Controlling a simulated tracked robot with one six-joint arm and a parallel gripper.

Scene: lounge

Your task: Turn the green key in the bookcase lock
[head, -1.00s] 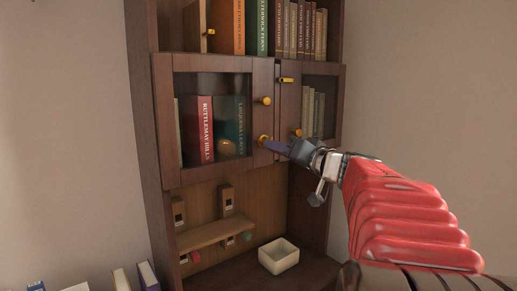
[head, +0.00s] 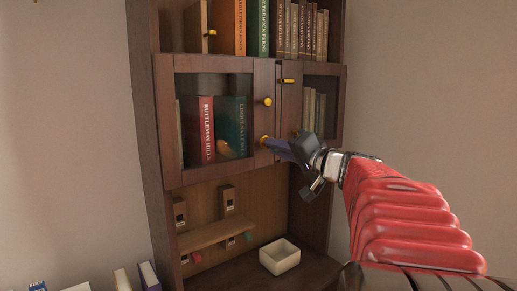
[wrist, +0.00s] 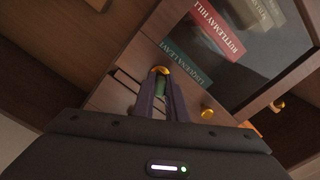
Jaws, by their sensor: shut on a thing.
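The green key (wrist: 160,86) shows in the wrist view between the fingers of my gripper (wrist: 161,95), its front end at the yellow round lock (wrist: 161,71). How deep it sits in the lock is hidden. In the head view my gripper (head: 277,145) is shut and tilted against the front of the left bookcase door, with its tips at the lower yellow fitting (head: 264,141); the key is hidden there. The bookcase (head: 145,130) has two glass-fronted doors, and the left one (head: 164,130) looks shut.
A yellow knob (head: 267,101) sits above the lock, and a yellow latch (head: 288,81) is on the right door. Below are a small shelf (head: 205,238), a red item (head: 196,257), a teal item (head: 248,236) and a white open box (head: 279,268).

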